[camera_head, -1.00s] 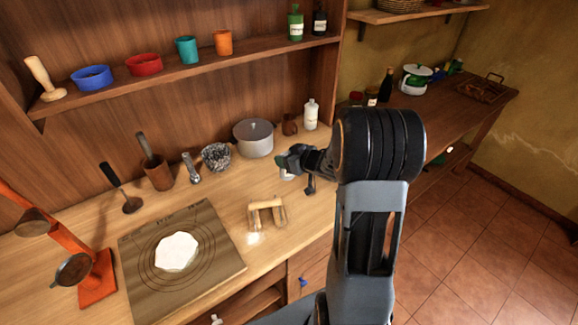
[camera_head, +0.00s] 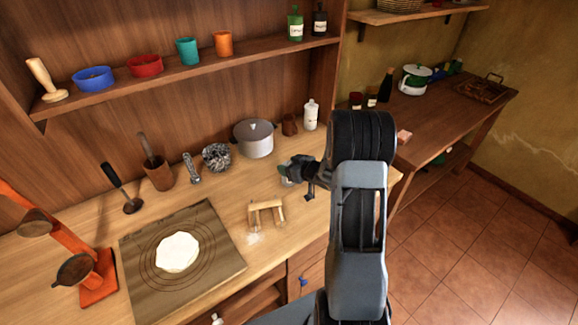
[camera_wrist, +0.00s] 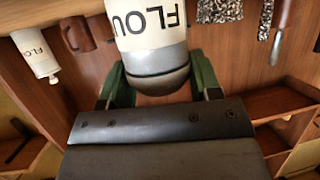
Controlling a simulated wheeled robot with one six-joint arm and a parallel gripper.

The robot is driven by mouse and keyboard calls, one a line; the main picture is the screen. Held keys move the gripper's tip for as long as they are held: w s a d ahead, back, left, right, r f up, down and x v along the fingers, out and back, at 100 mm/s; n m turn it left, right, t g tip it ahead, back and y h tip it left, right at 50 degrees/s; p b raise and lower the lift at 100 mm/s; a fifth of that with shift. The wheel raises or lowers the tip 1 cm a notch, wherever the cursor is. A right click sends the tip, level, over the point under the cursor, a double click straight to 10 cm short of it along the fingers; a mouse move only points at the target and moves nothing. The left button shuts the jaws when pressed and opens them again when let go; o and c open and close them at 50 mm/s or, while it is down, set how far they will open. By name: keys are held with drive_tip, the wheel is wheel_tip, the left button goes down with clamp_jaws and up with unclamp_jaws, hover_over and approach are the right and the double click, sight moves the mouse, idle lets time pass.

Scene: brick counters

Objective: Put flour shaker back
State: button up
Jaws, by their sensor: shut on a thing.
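My gripper (camera_wrist: 160,88) is shut on the flour shaker (camera_wrist: 150,35), a pale cylinder with a grey rounded band and black letters reading "FLOU", upside down in the wrist view. The green fingers stand on both sides of it. The shaker is mostly hidden there by the gripper. I cannot tell whether its base touches the counter (camera_head: 215,192).
Behind stand a lidded grey pot (camera_head: 253,139), a brown mug (camera_head: 290,125) and a white labelled bottle (camera_head: 310,115). Counter between stand and pot is clear.

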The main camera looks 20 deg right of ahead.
drive_tip(key=shift+f, duration=0.15)
drive_tip(key=o, duration=1)
